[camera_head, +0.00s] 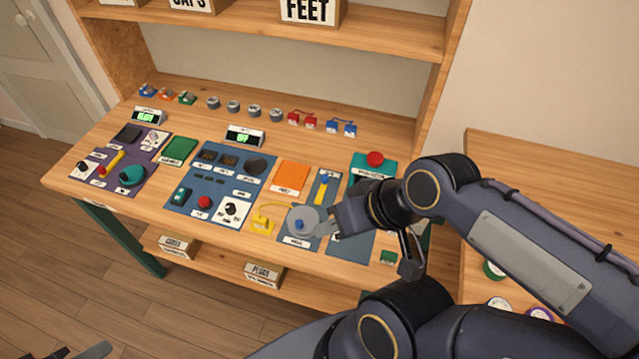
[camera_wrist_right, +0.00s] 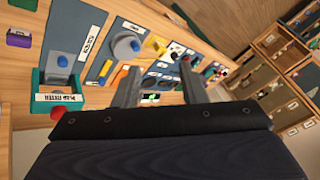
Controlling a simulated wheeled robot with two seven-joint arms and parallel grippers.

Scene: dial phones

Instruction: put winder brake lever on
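The winder, a round grey disc with a blue knob (camera_head: 301,223), sits on a blue panel near the table's front edge. It also shows in the right wrist view (camera_wrist_right: 126,45). A yellow lever (camera_head: 321,191) stands on the narrow blue panel just behind it; I take it for the brake lever. I cannot read its label or its setting. My right gripper (camera_head: 335,217) is at the winder's right side, in front of the lever. In the wrist view its two fingers (camera_wrist_right: 161,68) are apart with nothing between them. My left gripper (camera_head: 84,352) barely shows at the lower left, with its tips apart.
A teal tester box with a red button (camera_head: 375,158) stands right of the lever. An orange pad (camera_head: 292,177), a yellow device (camera_head: 262,222) and a blue control panel (camera_head: 221,170) lie to the left. Small coloured parts line the back. My right arm hides the table's right end.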

